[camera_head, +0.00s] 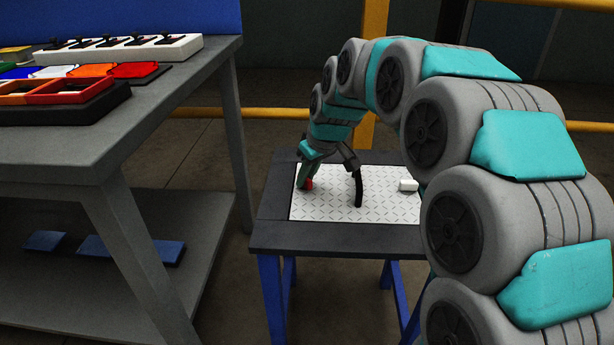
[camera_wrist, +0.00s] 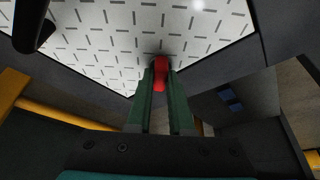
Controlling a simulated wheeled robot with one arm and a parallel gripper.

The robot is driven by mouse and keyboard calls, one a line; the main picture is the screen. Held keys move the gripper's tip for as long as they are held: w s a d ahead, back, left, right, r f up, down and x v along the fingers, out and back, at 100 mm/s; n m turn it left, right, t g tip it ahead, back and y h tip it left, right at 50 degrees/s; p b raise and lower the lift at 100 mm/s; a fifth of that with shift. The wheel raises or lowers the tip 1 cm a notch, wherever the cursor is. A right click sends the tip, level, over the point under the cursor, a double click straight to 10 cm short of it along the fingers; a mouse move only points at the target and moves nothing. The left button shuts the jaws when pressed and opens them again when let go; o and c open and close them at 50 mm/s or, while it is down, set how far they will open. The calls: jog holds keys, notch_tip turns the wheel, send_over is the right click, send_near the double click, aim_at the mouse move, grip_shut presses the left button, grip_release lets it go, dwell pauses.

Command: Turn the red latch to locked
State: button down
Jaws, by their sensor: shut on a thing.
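The red latch (camera_wrist: 160,72) shows in the wrist view between the tips of my gripper (camera_wrist: 160,85), whose green fingers are closed on it. In the head view the red latch (camera_head: 309,184) is a small red piece at the left part of the white patterned plate (camera_head: 330,212), with my gripper (camera_head: 304,178) reaching down to it. The fingers hide part of the latch, and I cannot tell its locked or unlocked position.
A black curved post (camera_head: 358,188) stands on the plate right of my gripper. A white block (camera_head: 408,185) sits farther right. A grey workbench (camera_head: 150,110) with coloured trays and a white rack (camera_head: 120,50) stands at the left. Yellow rails run behind.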

aim_at(304, 198)
jog(key=m, duration=0.2)
jog(key=m+t+h, duration=0.1)
jog(key=m, duration=0.1)
jog(key=shift+a+m+h, duration=0.1)
jog(key=shift+m+h, duration=0.2)
jog(key=shift+s+a+m+h+p, duration=0.1)
jog(key=shift+m+h+p, duration=0.45)
jog(key=shift+m, duration=1.45)
jog(key=shift+h, duration=0.25)
jog(key=c, duration=0.8)
grip_release()
jog(key=v, duration=0.7)
jog(key=shift+s+r+b, duration=0.2)
jog(key=shift+r+b, duration=0.15)
jog(key=shift+b, duration=0.1)
